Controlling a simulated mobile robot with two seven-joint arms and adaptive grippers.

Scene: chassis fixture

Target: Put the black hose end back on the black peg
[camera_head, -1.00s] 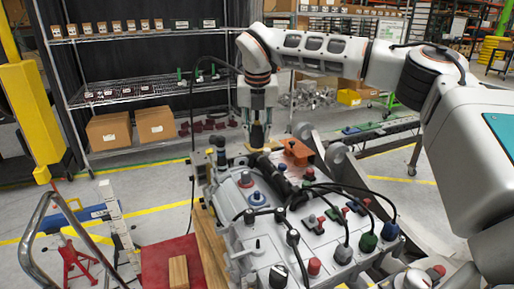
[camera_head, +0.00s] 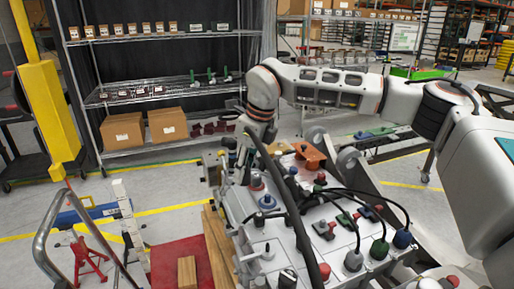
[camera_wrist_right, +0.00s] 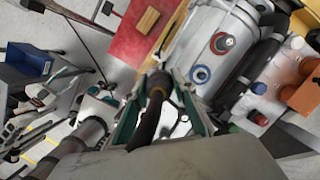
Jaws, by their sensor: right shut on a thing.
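My right gripper (camera_head: 242,176) is low over the far left part of the pale chassis fixture (camera_head: 262,234). It is shut on the black hose end (camera_wrist_right: 157,88), which shows between its green-edged fingers in the right wrist view. The black hose (camera_head: 291,205) crosses in front of the fixture in the head view. A red-ringed port (camera_wrist_right: 222,43) and a blue-ringed port (camera_wrist_right: 201,74) lie right of the fingers in the wrist view. I cannot pick out the black peg; the gripper and hose hide part of the fixture. My left gripper is out of view.
A red mat (camera_head: 180,262) with a wooden block (camera_head: 187,271) lies on the floor left. Shelves (camera_head: 150,95) stand behind.

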